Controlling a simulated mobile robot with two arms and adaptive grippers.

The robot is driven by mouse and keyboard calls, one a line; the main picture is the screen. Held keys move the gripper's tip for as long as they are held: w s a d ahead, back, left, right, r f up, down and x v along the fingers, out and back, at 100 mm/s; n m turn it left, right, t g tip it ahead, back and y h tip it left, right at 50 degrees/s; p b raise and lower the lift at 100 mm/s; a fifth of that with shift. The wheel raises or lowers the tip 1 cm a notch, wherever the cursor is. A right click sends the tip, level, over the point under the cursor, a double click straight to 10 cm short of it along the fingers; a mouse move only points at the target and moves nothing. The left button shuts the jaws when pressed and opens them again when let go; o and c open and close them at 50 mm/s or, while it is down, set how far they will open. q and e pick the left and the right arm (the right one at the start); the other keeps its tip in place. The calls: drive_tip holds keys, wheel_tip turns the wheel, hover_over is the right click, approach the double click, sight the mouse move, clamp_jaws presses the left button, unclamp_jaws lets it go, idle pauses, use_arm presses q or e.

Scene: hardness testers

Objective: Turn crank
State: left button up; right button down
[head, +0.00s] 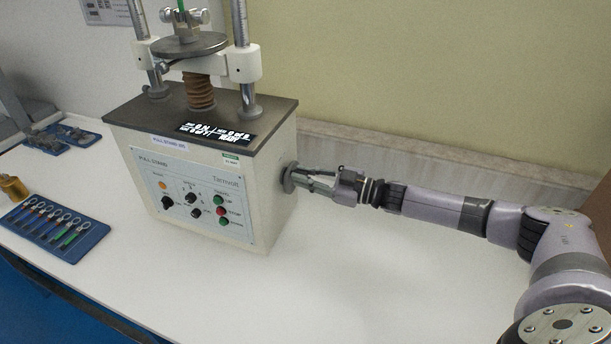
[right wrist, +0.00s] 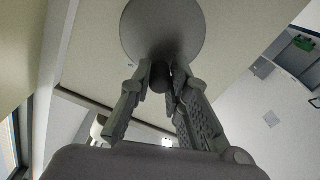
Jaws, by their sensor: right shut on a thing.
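The pull stand (head: 205,170) is a cream box with a dark top and a control panel, standing on the white bench. Its crank (head: 289,178) is a round grey disc on the right side; the disc also shows in the right wrist view (right wrist: 161,27). My right gripper (head: 302,178) reaches in from the right and is shut on the crank's short dark handle, which shows between the fingertips in the right wrist view (right wrist: 160,78). The fingers partly hide the handle. My left gripper is not in view.
A blue tray (head: 97,236) with several ring-ended tools lies at the left. A brass weight (head: 13,188) stands beside it, and another blue tray (head: 87,137) lies farther back. A stone ledge (head: 400,160) runs along the wall. The bench front is clear.

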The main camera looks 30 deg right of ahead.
drive_tip(key=n, duration=0.1)
drive_tip(key=n+b, duration=0.1)
drive_tip(key=f+n+b, duration=0.1)
drive_tip(key=shift+s+a+n, duration=0.35)
drive_tip(key=shift+n, duration=0.05)
drive_tip(key=shift+s+a+f+n+b, duration=0.15)
drive_tip(key=shift+n+b, duration=0.25)
drive_tip(key=shift+n, duration=0.35)
drive_tip(key=shift+a+f+n+b, duration=0.1)
drive_tip(key=shift+n+b, duration=0.3)
drive_tip(key=shift+n, duration=0.35)
drive_tip(key=c, duration=1.5)
unclamp_jaws()
drive_tip(key=shift+s+d, duration=0.1)
